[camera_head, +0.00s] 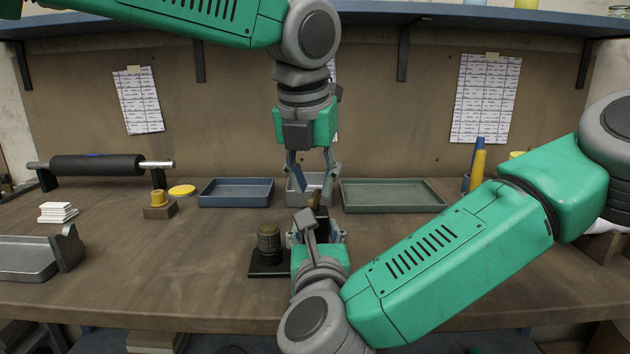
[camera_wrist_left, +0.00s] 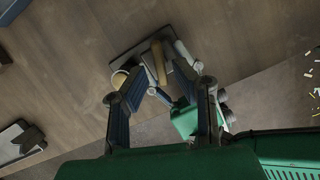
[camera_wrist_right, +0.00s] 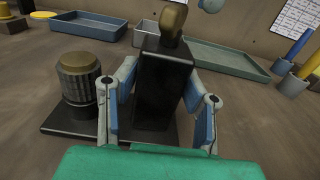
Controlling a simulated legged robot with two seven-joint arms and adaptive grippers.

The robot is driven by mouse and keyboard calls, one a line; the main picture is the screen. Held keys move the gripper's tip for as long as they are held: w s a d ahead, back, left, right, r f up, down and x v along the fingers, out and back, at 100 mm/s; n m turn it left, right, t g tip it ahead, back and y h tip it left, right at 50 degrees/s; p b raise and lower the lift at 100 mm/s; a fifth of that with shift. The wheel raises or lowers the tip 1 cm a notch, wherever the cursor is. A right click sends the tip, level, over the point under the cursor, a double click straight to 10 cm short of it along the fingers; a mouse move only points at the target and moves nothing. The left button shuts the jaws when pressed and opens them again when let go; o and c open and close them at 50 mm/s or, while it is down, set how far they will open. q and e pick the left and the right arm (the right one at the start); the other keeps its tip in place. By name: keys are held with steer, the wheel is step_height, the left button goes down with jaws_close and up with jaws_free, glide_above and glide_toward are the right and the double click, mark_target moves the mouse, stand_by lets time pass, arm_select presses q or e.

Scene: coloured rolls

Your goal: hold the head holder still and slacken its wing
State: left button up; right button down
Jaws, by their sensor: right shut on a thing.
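The head holder has a black upright block (camera_wrist_right: 160,100) on a dark base plate (camera_head: 268,273). Its brass-brown wing (camera_wrist_right: 174,22) stands on top of the block; in the left wrist view the wing (camera_wrist_left: 158,62) is an elongated bar. A dark knurled cylinder (camera_wrist_right: 79,82) stands on the plate beside the block. My right gripper (camera_head: 318,233) is shut on the block, one finger on each side. My left gripper (camera_head: 311,184) points down from above with its fingers apart, close over the wing (camera_head: 314,199). Whether a finger touches the wing cannot be told.
Behind stand a blue tray (camera_head: 236,205), a small grey tray (camera_head: 294,199) and a green-grey tray (camera_head: 392,208). On the left are a roller on a stand (camera_head: 97,165), a brass-topped block (camera_head: 159,211), white pads (camera_head: 57,212) and a metal tray (camera_head: 28,272).

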arm_select(q)
steer(key=shift+x, duration=1)
jaws_close()
steer(key=n+y, duration=0.1)
steer(key=n, duration=0.3)
steer(key=shift+d, duration=0.1)
steer(key=shift+d+n+y, duration=0.1)
steer(key=shift+n+y, duration=0.7)
steer(key=shift+n, duration=1.6)
